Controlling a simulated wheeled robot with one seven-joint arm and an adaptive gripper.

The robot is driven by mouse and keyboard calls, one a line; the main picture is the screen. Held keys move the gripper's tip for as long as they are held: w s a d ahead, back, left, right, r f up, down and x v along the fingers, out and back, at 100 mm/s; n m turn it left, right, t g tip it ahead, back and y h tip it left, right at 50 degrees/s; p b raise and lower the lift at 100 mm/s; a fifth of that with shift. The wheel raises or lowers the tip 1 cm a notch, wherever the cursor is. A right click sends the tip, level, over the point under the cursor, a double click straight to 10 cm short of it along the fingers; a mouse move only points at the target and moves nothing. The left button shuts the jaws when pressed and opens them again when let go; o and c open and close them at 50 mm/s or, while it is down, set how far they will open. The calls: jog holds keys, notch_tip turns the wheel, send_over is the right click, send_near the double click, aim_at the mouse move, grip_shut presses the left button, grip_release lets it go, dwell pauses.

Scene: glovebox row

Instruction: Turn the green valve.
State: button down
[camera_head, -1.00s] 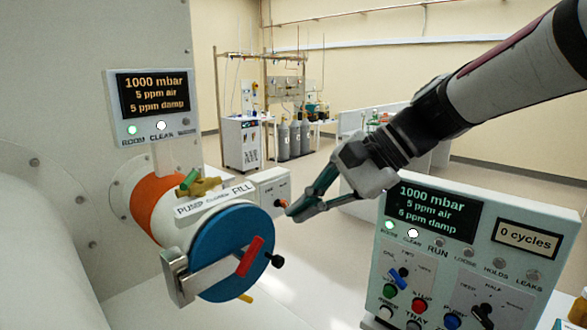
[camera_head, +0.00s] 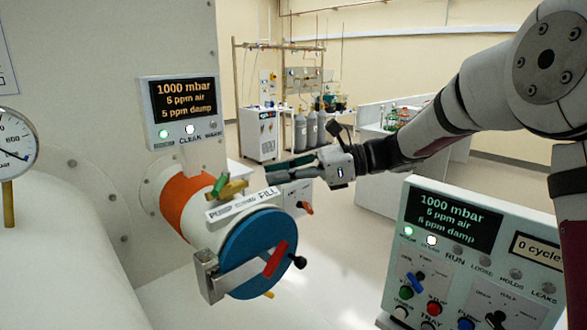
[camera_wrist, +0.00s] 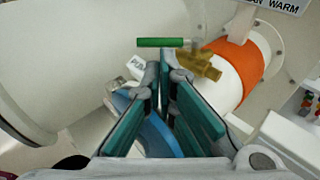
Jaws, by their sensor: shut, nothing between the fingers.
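The green valve (camera_head: 219,185) is a small green lever on a brass body (camera_head: 233,189), on top of the white port with the orange band. In the wrist view the green lever (camera_wrist: 163,42) lies crosswise just beyond my fingertips, with the brass body (camera_wrist: 200,66) to its right. My gripper (camera_head: 270,172) is shut and empty. In the head view it points left, above and to the right of the valve, apart from it. In the wrist view the gripper's fingers (camera_wrist: 163,65) converge just below the lever.
The blue port door (camera_head: 258,255) with a red handle (camera_head: 276,259) is below the valve. A label plate (camera_head: 243,206) sits in front of the valve. A display (camera_head: 181,112) hangs behind it. A control panel (camera_head: 470,260) stands at right.

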aim_at(223, 185)
jog(key=p+x, duration=0.1)
jog(key=x, duration=0.7)
jog(key=shift+a+p, duration=0.15)
jog(key=shift+p, duration=0.2)
jog(key=shift+f+t, duration=0.1)
jog(key=shift+t, duration=0.2)
